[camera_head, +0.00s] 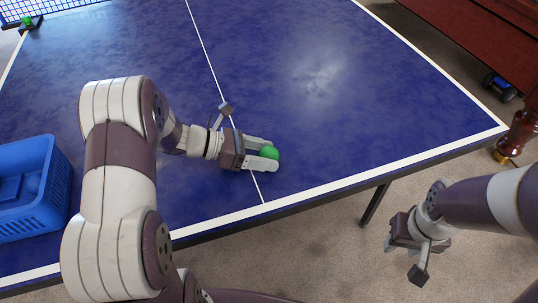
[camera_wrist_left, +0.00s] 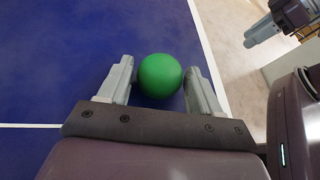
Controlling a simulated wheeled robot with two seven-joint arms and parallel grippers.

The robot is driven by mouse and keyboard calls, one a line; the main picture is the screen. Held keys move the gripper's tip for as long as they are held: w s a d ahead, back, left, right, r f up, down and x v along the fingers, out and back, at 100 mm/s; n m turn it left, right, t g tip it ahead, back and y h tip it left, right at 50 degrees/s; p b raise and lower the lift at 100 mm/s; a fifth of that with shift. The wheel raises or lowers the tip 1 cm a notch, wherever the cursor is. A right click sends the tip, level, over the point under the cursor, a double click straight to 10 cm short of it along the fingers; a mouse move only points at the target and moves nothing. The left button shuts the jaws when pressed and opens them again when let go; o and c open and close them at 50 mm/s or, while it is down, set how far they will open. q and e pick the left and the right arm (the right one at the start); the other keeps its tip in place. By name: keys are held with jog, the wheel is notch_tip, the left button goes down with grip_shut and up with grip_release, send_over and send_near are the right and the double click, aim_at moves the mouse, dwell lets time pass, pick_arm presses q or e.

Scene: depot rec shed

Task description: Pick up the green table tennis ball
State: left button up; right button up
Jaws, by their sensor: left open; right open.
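The green table tennis ball (camera_head: 269,152) lies on the blue table tennis table (camera_head: 330,150), just right of the white centre line. My left gripper (camera_head: 262,155) is open around it, one finger on each side. In the left wrist view the green ball (camera_wrist_left: 160,76) sits between the two fingertips (camera_wrist_left: 158,82), and I cannot tell whether either finger touches it. My right gripper (camera_head: 405,245) hangs beyond the table's near edge, over the floor, with nothing seen in it.
A blue plastic basket (camera_head: 30,190) stands on the table at the left. The net (camera_head: 60,5) is at the far left, with another green object (camera_head: 27,20) by its post. The table's near edge (camera_head: 330,190) runs close to the ball. The table's right part is clear.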

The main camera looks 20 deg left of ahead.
pick_arm(q)
jog(key=c, duration=0.8)
jog(key=shift+r, duration=0.1)
